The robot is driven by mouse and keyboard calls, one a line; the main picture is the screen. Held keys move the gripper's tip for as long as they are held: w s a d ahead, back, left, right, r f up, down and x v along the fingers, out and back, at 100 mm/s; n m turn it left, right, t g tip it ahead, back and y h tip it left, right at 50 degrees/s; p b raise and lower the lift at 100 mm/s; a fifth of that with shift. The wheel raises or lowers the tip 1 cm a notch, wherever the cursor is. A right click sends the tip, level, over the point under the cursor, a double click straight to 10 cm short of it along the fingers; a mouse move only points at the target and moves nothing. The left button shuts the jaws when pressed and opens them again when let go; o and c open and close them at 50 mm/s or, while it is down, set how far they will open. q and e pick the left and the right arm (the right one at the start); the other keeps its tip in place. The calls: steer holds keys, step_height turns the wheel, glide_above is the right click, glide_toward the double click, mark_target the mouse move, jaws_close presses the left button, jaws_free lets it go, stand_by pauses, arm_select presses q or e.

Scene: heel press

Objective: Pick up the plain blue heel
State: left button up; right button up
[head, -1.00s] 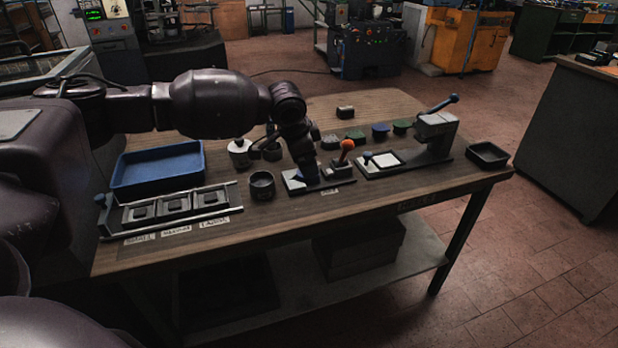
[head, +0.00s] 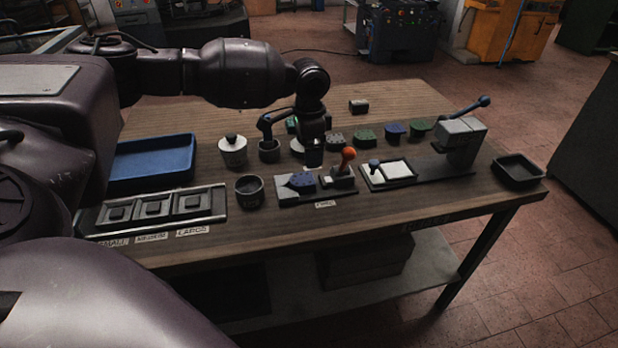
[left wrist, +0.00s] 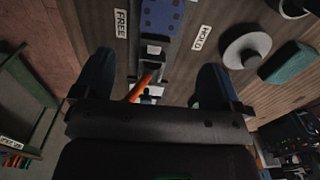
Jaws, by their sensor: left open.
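My left gripper (head: 313,158) is above the table behind the fixture. It is open and empty, its two fingers (left wrist: 155,85) wide apart in the left wrist view, with the orange lever (left wrist: 140,88) showing between them. My right gripper is not in view.
Green heels (head: 365,136) (head: 420,129) flank the back blue heel. The press (head: 460,138) stands right, beside a black tray (head: 518,170). A lidded white jar (head: 232,150), dark cup (head: 249,190), blue tray (head: 150,165) and size rack (head: 152,209) are left.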

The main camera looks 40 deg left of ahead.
mark_target(306, 178)
arm_select(q)
step_height(306, 178, down, 5)
steer(key=shift+s+b, duration=0.15)
steer(key=shift+b, duration=0.3)
steer(key=shift+f, duration=0.2)
steer(key=shift+a+f, duration=0.1)
steer(key=shift+f, duration=0.25)
step_height(306, 178, down, 4)
steer(key=shift+s+a+r+b, duration=0.1)
steer(key=shift+r+b, duration=0.15)
steer(key=shift+b, duration=0.35)
steer(key=shift+f, duration=0.25)
steer(key=c, duration=1)
steer(key=shift+c, duration=0.3)
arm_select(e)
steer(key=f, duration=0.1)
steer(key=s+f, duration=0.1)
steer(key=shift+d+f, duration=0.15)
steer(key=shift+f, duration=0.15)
